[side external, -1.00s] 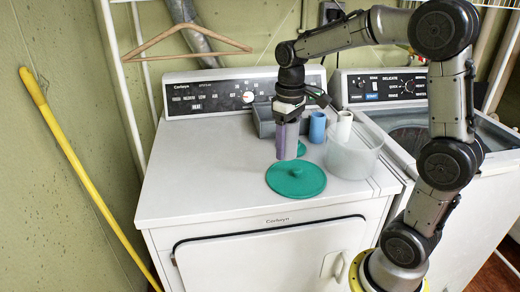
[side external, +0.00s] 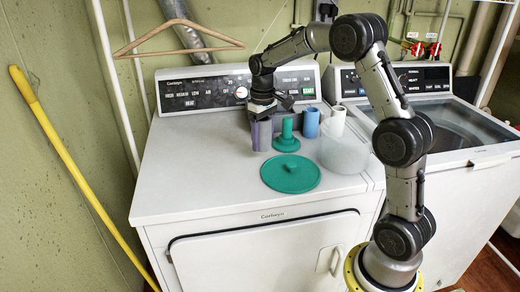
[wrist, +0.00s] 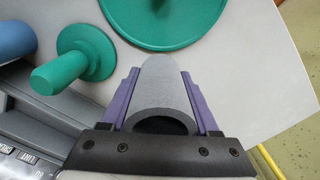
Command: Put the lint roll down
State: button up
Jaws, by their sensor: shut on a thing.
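My gripper (side external: 262,132) is shut on the lint roll, a grey hollow cylinder (wrist: 158,88), which lies between its two purple fingers in the wrist view. In the side view the fingers mostly hide the roll. It is held roughly upright over the dryer top (side external: 200,180), left of the green post with a round base (side external: 286,138). The roll's lower end is low, close to the dryer top. I cannot tell whether it touches.
A round green lid (side external: 290,174) lies in front. A blue cylinder (side external: 311,122), a white cylinder (side external: 337,121) and a translucent tub (side external: 343,152) stand to the right. A grey tray is partly hidden behind. The dryer top's left side is clear.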

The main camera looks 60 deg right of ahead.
aim_at(260, 159)
jog(key=shift+w+d+f, duration=0.1)
jog(key=shift+w+f, duration=0.25)
jog(key=shift+f, duration=0.05)
jog(key=shift+w+d+f, duration=0.1)
jog(key=shift+w+f, duration=0.05)
jog(key=shift+f, duration=0.8)
jog(key=shift+w+f, duration=0.1)
jog(key=shift+f, duration=0.8)
jog(key=shift+f, duration=0.1)
jog(key=o, duration=1.3)
jog(key=shift+o, duration=0.2)
